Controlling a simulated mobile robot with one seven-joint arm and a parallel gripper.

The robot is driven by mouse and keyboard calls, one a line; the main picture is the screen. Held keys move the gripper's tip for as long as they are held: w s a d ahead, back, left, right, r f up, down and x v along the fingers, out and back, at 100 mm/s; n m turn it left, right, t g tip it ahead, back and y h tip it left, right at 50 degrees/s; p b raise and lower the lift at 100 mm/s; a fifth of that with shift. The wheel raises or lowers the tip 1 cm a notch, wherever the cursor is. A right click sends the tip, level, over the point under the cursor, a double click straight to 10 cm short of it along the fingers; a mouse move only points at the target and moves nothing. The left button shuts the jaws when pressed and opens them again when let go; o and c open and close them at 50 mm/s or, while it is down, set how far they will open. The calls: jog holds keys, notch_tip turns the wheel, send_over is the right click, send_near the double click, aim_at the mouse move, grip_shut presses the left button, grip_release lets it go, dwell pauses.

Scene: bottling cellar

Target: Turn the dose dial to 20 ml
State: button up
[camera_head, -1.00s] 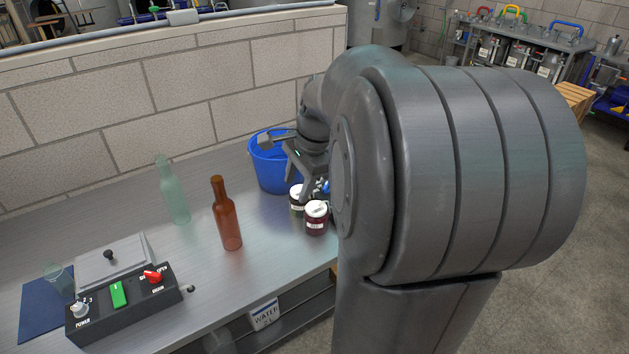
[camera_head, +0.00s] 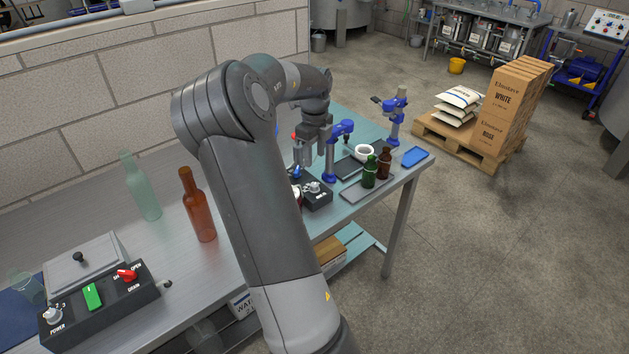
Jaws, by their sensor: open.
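A small black box (camera_head: 317,201) with a pale knob (camera_head: 314,187) on top stands on the far part of the bench. Its scale is too small to read, so I cannot tell whether this knob is the dose dial or where it points. My gripper (camera_head: 303,160) is open, pointing down above and slightly left of that box, apart from the knob as far as I can see. My arm hides part of the bench in front of it.
A blue stand (camera_head: 331,160) rises close to my gripper's right. Green (camera_head: 369,172) and brown (camera_head: 385,163) bottles stand beyond the box. A nearer control box (camera_head: 100,302) has power and drain knobs. An orange bottle (camera_head: 199,210) stands left of my arm.

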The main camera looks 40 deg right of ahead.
aim_at(315, 184)
notch_tip(315, 184, down, 10)
jog(key=shift+f, duration=0.1)
jog(key=shift+c, duration=0.3)
jog(key=c, duration=0.9)
jog(key=shift+c, duration=0.2)
